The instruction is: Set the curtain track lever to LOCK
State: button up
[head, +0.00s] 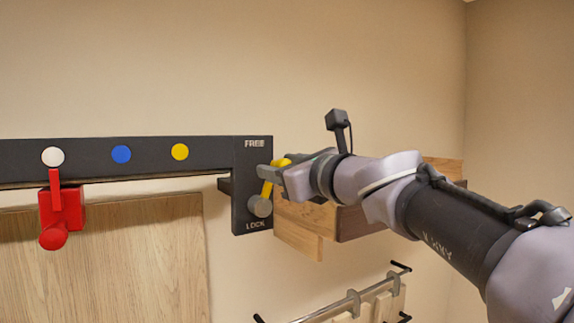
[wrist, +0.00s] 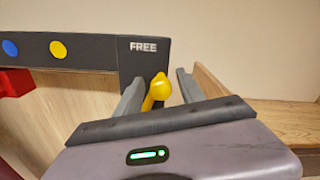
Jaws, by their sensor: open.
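The yellow lever (head: 267,190) is on a dark plate (head: 240,190) at the right end of the track. The plate reads FREE at the top and LOCK at the bottom. The lever rises from a grey round pivot (head: 260,206) near LOCK, and its yellow end is up towards FREE. My gripper (head: 272,172) is at the lever's upper end in the head view and hides part of it. In the wrist view, my gripper (wrist: 158,92) is open, with the yellow lever (wrist: 157,92) between its fingers, nearer the left one. Contact with it cannot be told.
The dark track (head: 100,160) runs left with white, blue and yellow dots. A red block with a knob (head: 62,212) hangs under the white dot. A wooden panel (head: 120,265) is below. Wooden blocks (head: 300,235) stand right of the plate, behind my arm. A rail with hooks (head: 350,303) is lower right.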

jog(key=shift+s+d+r, duration=0.1)
jog(key=shift+s+d, duration=0.2)
jog(key=shift+d, duration=0.1)
jog(key=shift+c, duration=0.5)
jog(key=shift+s+a, duration=0.1)
grip_shut()
dwell(0.5)
